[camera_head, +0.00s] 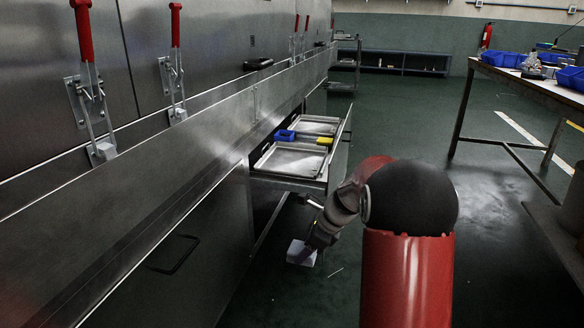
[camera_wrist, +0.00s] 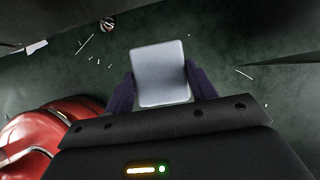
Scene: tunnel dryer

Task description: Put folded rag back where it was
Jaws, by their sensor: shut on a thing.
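The folded rag (camera_wrist: 160,73) is a pale, flat, roughly square piece. My gripper (camera_wrist: 162,85) is shut on it, with a dark finger at each side in the wrist view. In the head view the rag (camera_head: 301,253) shows as a light block at the end of my arm, low over the green floor, in front of and below an open drawer (camera_head: 327,183). In the head view my gripper (camera_head: 312,246) is small and dark, so its fingers are hard to make out there.
The open drawer holds metal trays (camera_head: 292,160), a blue item (camera_head: 285,135) and a yellow one (camera_head: 325,141). Red-handled clamps (camera_head: 84,40) line the steel dryer at left. A workbench (camera_head: 530,82) with blue bins (camera_head: 505,59) stands at right. Small scraps (camera_wrist: 38,47) lie on the floor.

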